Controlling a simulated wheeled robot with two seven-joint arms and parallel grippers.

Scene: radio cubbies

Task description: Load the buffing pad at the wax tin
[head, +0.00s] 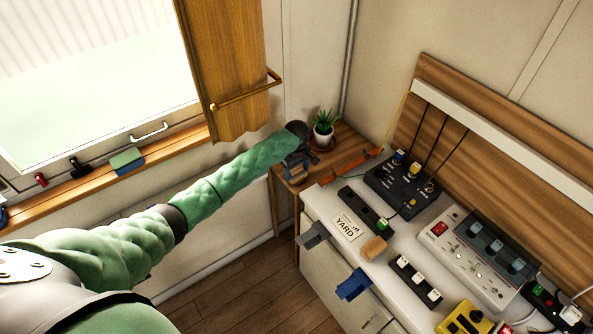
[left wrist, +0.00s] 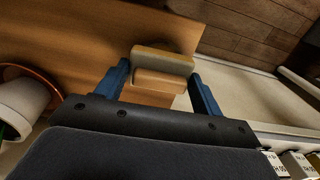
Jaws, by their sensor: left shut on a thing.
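My left gripper (head: 297,177) is over the small wooden table in the corner, just left of the potted plant. In the left wrist view its two blue fingers (left wrist: 161,82) are shut on a block-shaped pad (left wrist: 160,84). The pad has an olive-grey layer and a tan layer, and it fits the buffing pad. The wooden tabletop shows behind it; I cannot tell whether the pad touches it. In the head view the pad is too small to make out. I cannot pick out a wax tin in either view.
The potted plant (head: 323,128) stands close by the left gripper, and its pot (left wrist: 22,103) shows at left in the wrist view. The white counter (head: 327,205) with power strips and a tan block (head: 374,248) lies to the right. A green-and-blue sponge (head: 126,159) sits on the windowsill.

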